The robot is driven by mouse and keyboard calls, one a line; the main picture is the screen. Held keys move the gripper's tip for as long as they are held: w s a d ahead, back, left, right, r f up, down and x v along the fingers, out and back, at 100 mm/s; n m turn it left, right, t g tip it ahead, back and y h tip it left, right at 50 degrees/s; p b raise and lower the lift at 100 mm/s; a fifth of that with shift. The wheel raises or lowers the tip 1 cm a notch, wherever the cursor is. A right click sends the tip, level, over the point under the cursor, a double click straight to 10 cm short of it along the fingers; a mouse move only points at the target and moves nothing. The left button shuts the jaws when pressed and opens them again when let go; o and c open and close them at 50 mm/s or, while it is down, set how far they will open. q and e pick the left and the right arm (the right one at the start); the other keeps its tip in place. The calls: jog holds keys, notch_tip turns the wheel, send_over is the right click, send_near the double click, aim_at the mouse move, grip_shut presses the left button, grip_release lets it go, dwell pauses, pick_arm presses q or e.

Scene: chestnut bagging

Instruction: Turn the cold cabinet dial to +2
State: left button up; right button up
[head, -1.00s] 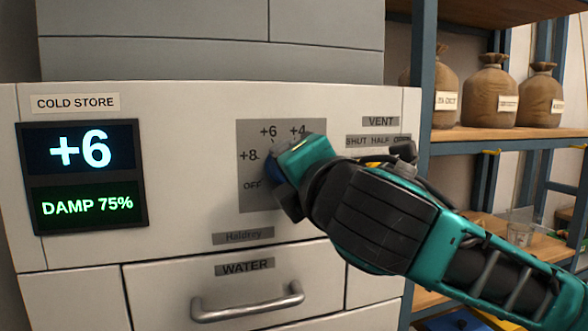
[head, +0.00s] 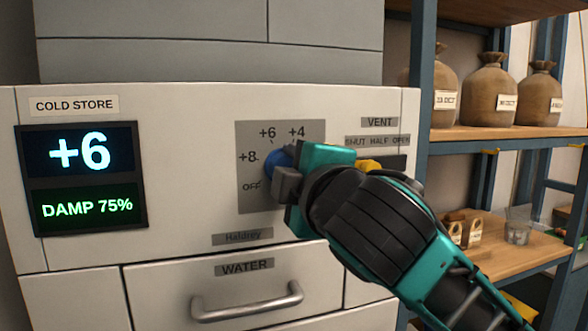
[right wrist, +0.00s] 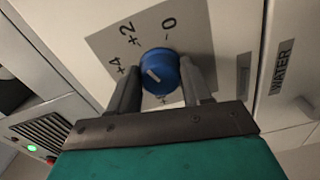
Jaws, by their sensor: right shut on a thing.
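The blue cold cabinet dial (head: 273,164) sits on a grey scale plate (head: 247,200) on the cabinet front. Its scale shows +8, +6, +4 and OFF in the head view; my gripper hides the rest. My right gripper (head: 283,176) is shut on the dial. In the right wrist view, one finger lies on each side of the dial (right wrist: 160,70). The dial has a short white mark, and +4, +2 and 0 show around it. I cannot tell exactly which number the mark meets. The cold store display (head: 80,151) reads +6. My left gripper is not in view.
A yellow vent control (head: 369,165) lies close behind my right wrist, under a SHUT, HALF, OPEN label. A WATER drawer handle (head: 247,302) sticks out below. Shelves with sacks (head: 491,90) and a clear cup (head: 518,230) stand at the right.

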dwell(0.3)
jog(key=o, duration=1)
jog(key=shift+o, duration=0.2)
jog(key=b+v, duration=0.4)
jog(key=v, duration=0.9)
jog(key=shift+b, duration=0.4)
jog(key=shift+w, duration=0.1)
